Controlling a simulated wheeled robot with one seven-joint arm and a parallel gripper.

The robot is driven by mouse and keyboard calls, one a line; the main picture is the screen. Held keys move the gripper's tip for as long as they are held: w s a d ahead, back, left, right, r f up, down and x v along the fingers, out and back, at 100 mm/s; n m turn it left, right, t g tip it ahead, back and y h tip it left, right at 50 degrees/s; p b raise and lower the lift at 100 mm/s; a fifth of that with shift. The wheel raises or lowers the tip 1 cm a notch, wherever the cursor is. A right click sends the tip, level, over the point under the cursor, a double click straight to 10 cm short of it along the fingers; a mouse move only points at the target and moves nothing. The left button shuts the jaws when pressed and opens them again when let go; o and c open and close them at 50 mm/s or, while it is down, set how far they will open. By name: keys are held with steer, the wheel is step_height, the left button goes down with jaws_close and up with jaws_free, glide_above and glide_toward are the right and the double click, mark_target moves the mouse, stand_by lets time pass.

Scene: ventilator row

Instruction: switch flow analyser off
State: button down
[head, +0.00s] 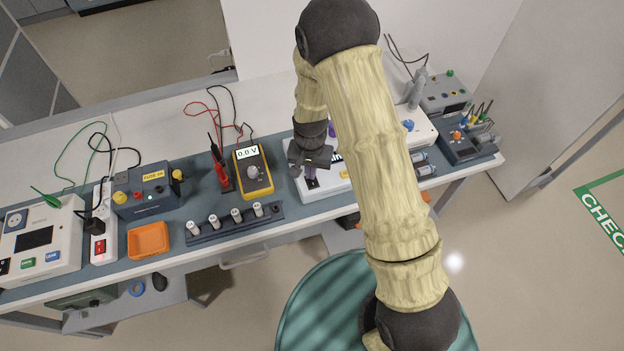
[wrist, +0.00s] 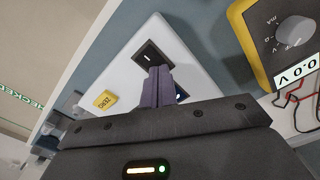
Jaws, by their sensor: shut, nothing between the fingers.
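The flow analyser appears to be the white box (head: 337,186) under my arm, right of the yellow multimeter; its label is mostly hidden by the arm. In the wrist view its white top (wrist: 188,62) carries a black rocker switch (wrist: 149,56) with a white mark and a yellow ZERO button (wrist: 104,100). A small lit display is partly hidden behind my fingers. My gripper (head: 311,176) is shut and empty, pointing down over the box. In the wrist view its purple fingertips (wrist: 158,70) are at the edge of the rocker; I cannot tell whether they touch it.
A yellow multimeter (head: 253,170) reading 0.0 V stands close left of the box. A rack with several white cylinders (head: 236,217), an orange tray (head: 148,240) and a blue-grey supply (head: 147,191) lie further left. More devices (head: 468,138) stand at the right end.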

steer(key=shift+r+p, duration=2.8)
steer(key=shift+r, duration=0.65)
steer(key=s+d+r+n+t, duration=0.1)
steer(key=s+d+r, duration=0.5)
steer(key=r, duration=0.3)
steer(key=s+d+r+n+t, duration=0.1)
steer(key=s+d+r, duration=0.5)
steer(key=r, duration=0.3)
steer(key=shift+s+d+r+n+t, duration=0.3)
steer(key=shift+d+r+n, duration=0.1)
steer(key=shift+d, duration=0.4)
steer(key=c, duration=2.2)
jaws_free()
